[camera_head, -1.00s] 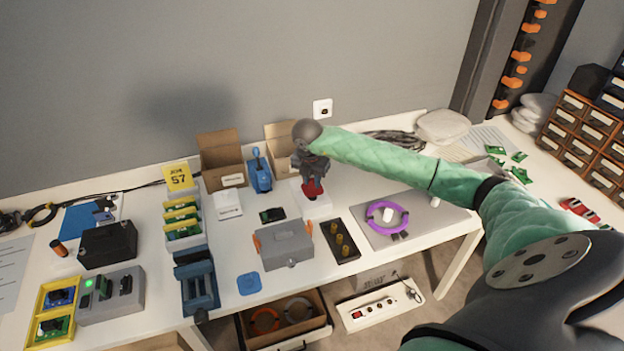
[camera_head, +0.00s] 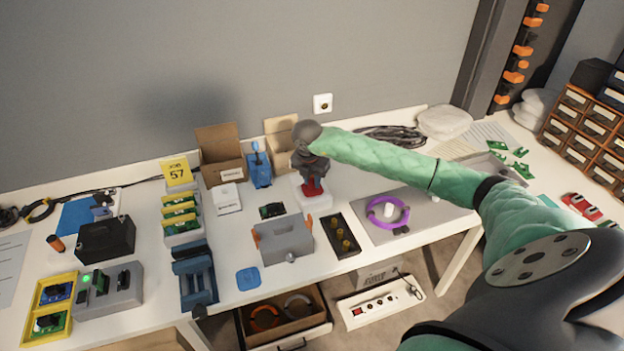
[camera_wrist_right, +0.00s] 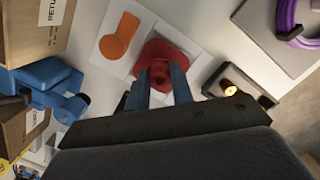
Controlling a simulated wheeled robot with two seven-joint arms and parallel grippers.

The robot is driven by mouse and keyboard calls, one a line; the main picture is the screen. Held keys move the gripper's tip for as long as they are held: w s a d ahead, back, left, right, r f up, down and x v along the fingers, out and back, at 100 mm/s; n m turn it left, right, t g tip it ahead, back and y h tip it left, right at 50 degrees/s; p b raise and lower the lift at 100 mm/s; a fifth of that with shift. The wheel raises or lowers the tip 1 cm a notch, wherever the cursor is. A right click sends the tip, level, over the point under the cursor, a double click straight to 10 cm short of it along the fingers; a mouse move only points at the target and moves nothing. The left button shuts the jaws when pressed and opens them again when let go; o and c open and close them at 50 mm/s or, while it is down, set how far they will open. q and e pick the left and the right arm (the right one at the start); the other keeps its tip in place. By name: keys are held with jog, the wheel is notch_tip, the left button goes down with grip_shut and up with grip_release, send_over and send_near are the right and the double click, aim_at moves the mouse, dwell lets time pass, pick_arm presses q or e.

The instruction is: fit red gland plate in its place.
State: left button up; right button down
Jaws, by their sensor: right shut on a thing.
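The red gland plate (camera_wrist_right: 166,58) is between the fingers of my right gripper (camera_wrist_right: 160,88), shut on its raised middle part. In the head view the red plate (camera_head: 312,187) is under my right gripper (camera_head: 311,176), at a white block (camera_head: 317,203). In the right wrist view the plate overlaps the white block (camera_wrist_right: 146,18), beside a keyhole-shaped orange area (camera_wrist_right: 119,36) on it. The plate and fingers hide what is beneath, so I cannot tell whether the plate is seated or just above. My left gripper is out of view.
Close by are a blue device (camera_head: 259,168), open cartons (camera_head: 221,158), a grey box (camera_head: 285,240) and a black tray with brass-coloured posts (camera_head: 334,226). A purple ring (camera_head: 404,224) lies on a grey plate to the right. My right arm spans the table's back right.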

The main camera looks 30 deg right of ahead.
jog(key=shift+f+b, duration=0.3)
jog(key=shift+f, duration=0.25)
jog(key=c, duration=1.1)
grip_release()
jog(key=r, duration=0.2)
jog(key=r+b, duration=0.1)
jog(key=r, duration=0.1)
jog(key=a+r+b, duration=0.1)
jog(key=r, duration=0.1)
jog(key=shift+s+r, duration=0.3)
jog(key=shift+r, duration=0.55)
